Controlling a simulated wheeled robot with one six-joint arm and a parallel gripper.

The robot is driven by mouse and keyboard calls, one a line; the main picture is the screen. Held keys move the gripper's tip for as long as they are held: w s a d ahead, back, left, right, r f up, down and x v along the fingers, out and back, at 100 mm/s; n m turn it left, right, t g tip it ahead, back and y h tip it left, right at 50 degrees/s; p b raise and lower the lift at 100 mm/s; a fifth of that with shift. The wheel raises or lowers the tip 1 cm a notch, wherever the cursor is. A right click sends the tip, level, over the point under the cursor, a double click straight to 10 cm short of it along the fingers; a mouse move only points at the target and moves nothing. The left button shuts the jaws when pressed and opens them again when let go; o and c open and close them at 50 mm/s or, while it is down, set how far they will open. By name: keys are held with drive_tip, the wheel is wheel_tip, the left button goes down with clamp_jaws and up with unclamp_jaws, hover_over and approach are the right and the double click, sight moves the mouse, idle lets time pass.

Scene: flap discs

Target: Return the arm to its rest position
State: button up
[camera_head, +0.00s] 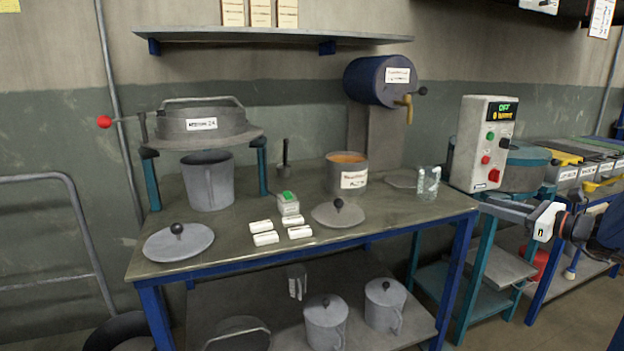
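My gripper (508,207) shows at the right, below the control box, at the end of my arm, which comes in from the right edge. It points left, close in the picture to the right end of the blue-framed bench (396,219). Its fingers are small and seen from the side, so I cannot tell whether they are open or shut. I see nothing clearly held in it. The rest position is not marked in this view.
The control box (487,143) reads OFF. The bench holds a grey pot (208,182), an open labelled container (346,173), a glass jar (428,183), two lids (178,242) and several white blocks (265,238). Lidded pots (326,324) stand below. Floor shows at lower right.

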drive_tip(key=s+a+f+n+g+h, duration=0.1)
drive_tip(key=s+a+f+n+g, duration=0.35)
drive_tip(key=s+a+n, duration=0.5)
drive_tip(key=s+a+f+n+g+h, duration=0.1)
drive_tip(key=s+a+f+n+g, duration=0.45)
drive_tip(key=a, duration=0.75)
drive_tip(key=s+d+f+n+h, duration=0.1)
drive_tip(key=s+n+h, duration=0.3)
drive_tip(key=s, duration=0.5)
drive_tip(key=s+d+f+n+h, duration=0.1)
drive_tip(key=s+f+n+h, duration=0.1)
drive_tip(key=s+n, duration=0.7)
drive_tip(key=shift+s+d+f+t+h, duration=0.2)
drive_tip(key=shift+s+d+t+h, duration=0.2)
drive_tip(key=shift+h, duration=0.5)
